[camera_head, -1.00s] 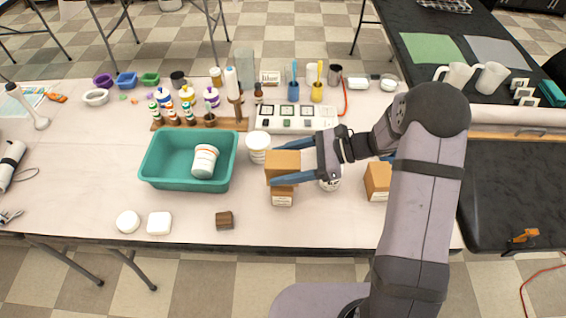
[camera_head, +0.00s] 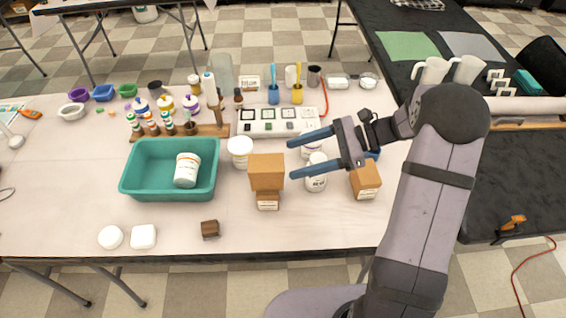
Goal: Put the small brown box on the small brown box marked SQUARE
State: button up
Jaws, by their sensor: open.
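A small brown box (camera_head: 266,172) rests on top of another small brown box (camera_head: 268,200) with a white label on its front. The label's writing is too small to read. The upper box looks level and hides most of the lower one. My gripper (camera_head: 292,158) is open and empty, just right of the upper box, with its blue fingers pointing left towards it. The fingertips look clear of the box. A third brown box (camera_head: 365,181) with a white label stands on the table further right, below my wrist.
White tubs (camera_head: 316,180) stand under and beside my gripper, and another (camera_head: 240,152) is behind the stack. A teal bin (camera_head: 135,185) holding a white tub is to the left. A dark brown cube (camera_head: 210,229) lies near the front edge. The front middle is clear.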

jog(key=shift+v, duration=1.4)
jog(key=s+d+f+n+h, duration=0.1)
jog(key=s+f+n+h, duration=0.2)
jog(key=n+h, duration=0.1)
jog(key=s+d+f+n+h, duration=0.1)
jog(key=s+f+n+h, duration=0.2)
jog(key=s+n, duration=0.1)
jog(key=s+d+f+n+h, duration=0.1)
jog(key=s+f+n+h, duration=0.3)
jog(key=shift+s+d+h, duration=0.25)
jog(key=shift+d+h, duration=0.05)
jog(key=shift+d, duration=0.1)
jog(key=n, duration=0.1)
jog(key=d+n+t+h, duration=0.1)
jog(key=shift+n, duration=0.4)
jog(key=n+t+h, duration=0.1)
jog(key=n, duration=0.1)
jog(key=shift+r+n, duration=0.15)
jog(key=shift+n, duration=0.25)
jog(key=s+r+g+p, duration=0.2)
jog(key=s+r+p, duration=0.4)
jog(key=r, duration=0.3)
jog(key=shift+s+r+p, duration=0.25)
jog(key=shift+s+p, duration=0.05)
jog(key=shift+p, duration=0.05)
